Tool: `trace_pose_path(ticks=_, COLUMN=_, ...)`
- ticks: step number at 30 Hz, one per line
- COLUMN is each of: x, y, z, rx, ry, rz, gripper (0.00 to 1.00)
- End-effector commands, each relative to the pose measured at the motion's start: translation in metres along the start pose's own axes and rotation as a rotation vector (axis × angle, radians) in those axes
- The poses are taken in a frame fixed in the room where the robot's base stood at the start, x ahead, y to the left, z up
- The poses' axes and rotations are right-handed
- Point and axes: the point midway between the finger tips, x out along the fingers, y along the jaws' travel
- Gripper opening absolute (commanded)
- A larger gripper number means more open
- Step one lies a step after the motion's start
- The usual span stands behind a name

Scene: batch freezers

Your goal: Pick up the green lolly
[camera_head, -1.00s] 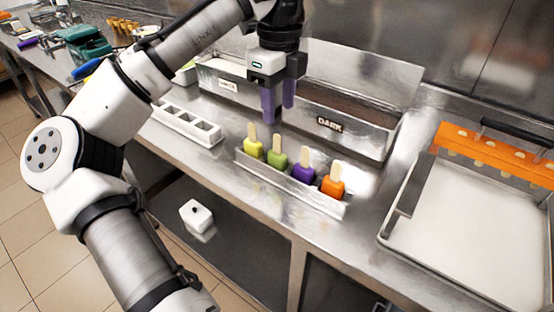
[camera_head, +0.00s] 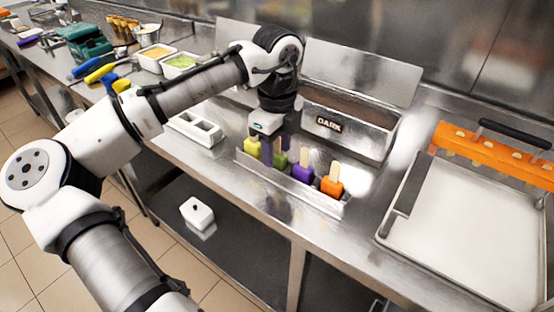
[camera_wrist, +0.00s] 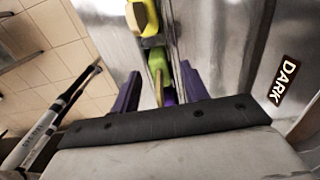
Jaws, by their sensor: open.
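The green lolly (camera_head: 281,160) stands stick up in a metal rack (camera_head: 246,159), between the yellow lolly (camera_head: 253,147) and the purple lolly (camera_head: 302,172). An orange lolly (camera_head: 332,184) stands at the right end. My gripper (camera_head: 274,152) is low over the rack at the green lolly, its purple fingers partly hiding it. In the wrist view, the open fingers of my gripper (camera_wrist: 156,88) lie on either side of the green lolly (camera_wrist: 156,62) and its stick. The yellow lolly (camera_wrist: 142,18) is just beyond. Contact with the green lolly cannot be told.
At right is a large tray (camera_head: 465,225) with an orange mould (camera_head: 490,150). Bare counter (camera_head: 225,178) lies in front.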

Motion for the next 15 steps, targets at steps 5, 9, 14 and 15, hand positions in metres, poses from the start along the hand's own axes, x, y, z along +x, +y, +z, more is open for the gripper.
trace_pose_path(ticks=5, x=-0.0002, y=0.0, z=0.0001, rx=0.0, ry=0.0, rz=0.0, gripper=0.3)
trace_pose_path(ticks=9, x=-0.0003, y=0.0, z=0.0001, rx=0.0, ry=0.0, rz=0.0, gripper=0.12)
trace_pose_path(ticks=14, x=-0.0005, y=-0.0001, z=0.0001, rx=-0.001, ry=0.0, rz=0.0, gripper=0.0)
trace_pose_path(ticks=15, x=-0.0005, y=0.0, z=0.0001, rx=-0.001, ry=0.0, rz=0.0, gripper=0.0)
